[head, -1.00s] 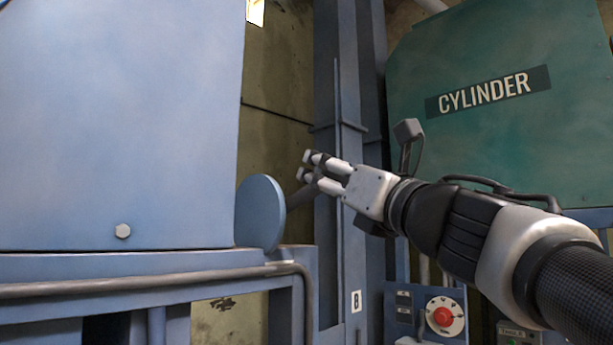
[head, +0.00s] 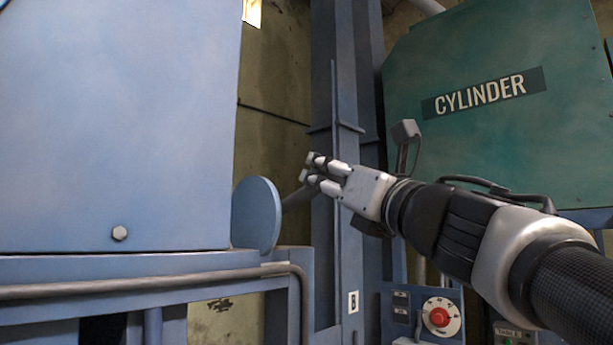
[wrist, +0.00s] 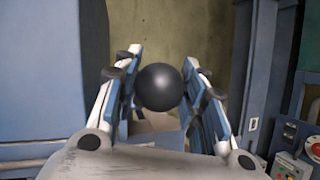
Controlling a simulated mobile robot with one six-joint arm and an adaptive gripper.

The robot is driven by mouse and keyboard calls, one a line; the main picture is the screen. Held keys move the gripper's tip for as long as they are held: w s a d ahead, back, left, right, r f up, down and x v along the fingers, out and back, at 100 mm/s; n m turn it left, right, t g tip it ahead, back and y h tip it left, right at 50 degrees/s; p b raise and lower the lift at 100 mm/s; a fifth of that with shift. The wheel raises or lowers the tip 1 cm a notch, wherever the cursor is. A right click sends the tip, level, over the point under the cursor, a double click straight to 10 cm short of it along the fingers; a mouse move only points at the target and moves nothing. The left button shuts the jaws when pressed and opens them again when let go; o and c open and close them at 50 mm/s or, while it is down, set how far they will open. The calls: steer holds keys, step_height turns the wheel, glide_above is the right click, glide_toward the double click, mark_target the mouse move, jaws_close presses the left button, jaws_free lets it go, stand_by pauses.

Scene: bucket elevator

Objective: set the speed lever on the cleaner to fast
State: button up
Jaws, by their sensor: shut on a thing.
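The cleaner appears to be the large blue machine (head: 120,130) at the left of the head view. A round blue disc (head: 256,215) stands at its right end, and a dark lever arm (head: 294,200) runs from it up and right to my gripper (head: 310,168). In the wrist view, a black ball knob (wrist: 158,88) sits between the two fingers of my gripper (wrist: 160,85), which are shut on it. The knob is hidden by the fingers in the head view. No speed marks show near the lever.
A blue column (head: 345,120) stands close behind my gripper. A green housing marked CYLINDER (head: 490,100) is at the right. A control box with a red and white knob (head: 440,316) is low at the right. A grey pipe rail (head: 150,284) runs along the machine's front.

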steer(key=shift+r, duration=0.1)
jaws_close()
step_height(320, 180, down, 15)
steer(key=m+t+b, duration=0.3)
steer(key=t+b, duration=0.3)
steer(key=b, duration=2.7)
steer(key=shift+w+a+r+m+b, duration=0.2)
steer(key=shift+w+a+m+b, duration=0.1)
steer(key=shift+w+a+b, duration=0.15)
steer(key=shift+w, duration=0.1)
steer(key=o, duration=1.2)
jaws_free()
steer(key=shift+s+d, duration=0.1)
steer(key=shift+s, duration=0.15)
steer(key=shift+c, duration=0.2)
steer(key=shift+r, duration=0.1)
